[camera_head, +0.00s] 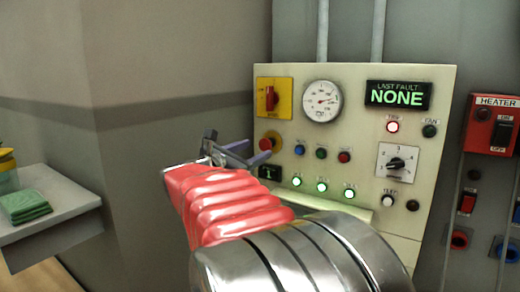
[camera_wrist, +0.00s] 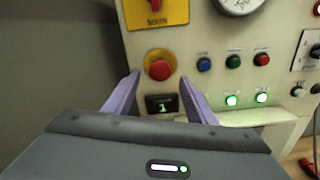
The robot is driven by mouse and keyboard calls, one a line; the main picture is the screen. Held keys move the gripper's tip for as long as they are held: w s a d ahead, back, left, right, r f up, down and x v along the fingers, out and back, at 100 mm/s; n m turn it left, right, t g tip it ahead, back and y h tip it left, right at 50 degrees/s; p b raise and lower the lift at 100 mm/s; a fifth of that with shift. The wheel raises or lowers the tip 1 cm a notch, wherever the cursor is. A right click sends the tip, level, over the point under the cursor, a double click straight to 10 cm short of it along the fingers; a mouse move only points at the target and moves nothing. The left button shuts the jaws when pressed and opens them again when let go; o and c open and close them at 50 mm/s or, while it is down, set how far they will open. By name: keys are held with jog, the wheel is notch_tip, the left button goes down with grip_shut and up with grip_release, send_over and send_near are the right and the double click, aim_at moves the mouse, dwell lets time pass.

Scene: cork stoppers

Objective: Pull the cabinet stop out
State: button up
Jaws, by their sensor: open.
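The cabinet stop is a red mushroom button on a yellow plate. In the head view the stop (camera_head: 266,143) sits at the lower left of the cream cabinet panel (camera_head: 350,90), partly behind my gripper (camera_head: 249,155). In the wrist view the red stop (camera_wrist: 160,69) shows whole, just beyond the fingertips and centred between them. My gripper (camera_wrist: 162,78) is open, with one purple finger on each side and nothing between them. The fingers look apart from the button; the exact gap is hard to tell.
A small display (camera_wrist: 162,105) reading 1 lies below the stop. A red rotary switch (camera_head: 270,98) is above it, and coloured buttons (camera_wrist: 233,61) are to its right. A heater box (camera_head: 494,125) hangs at the right. A shelf (camera_head: 60,215) with a green cloth stands at the left.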

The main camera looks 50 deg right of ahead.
jog(key=a, duration=0.8)
jog(key=shift+s+a, duration=0.2)
jog(key=shift+s, duration=0.2)
jog(key=s+a+f+m+y, duration=0.3)
jog(key=a+f+m+y, duration=0.2)
jog(key=f, duration=0.5)
jog(key=s+a+f+m+y, duration=0.2)
jog(key=a+f+m+y, duration=0.3)
jog(key=f, duration=0.6)
jog(key=s+a+f+m+t+y, duration=0.1)
jog(key=s+a+m+y, duration=0.1)
jog(key=a, duration=0.6)
jog(key=s+a+f+m+t+y, duration=0.1)
jog(key=s+a+f+m+y, duration=0.1)
jog(key=a, duration=0.7)
jog(key=s+a+f+m+t+y, duration=0.2)
jog(key=s+a+y, duration=0.1)
jog(key=a, duration=0.5)
jog(key=shift+s+a+y, duration=0.15)
jog(key=shift+a+y, duration=0.05)
jog(key=shift+y, duration=0.3)
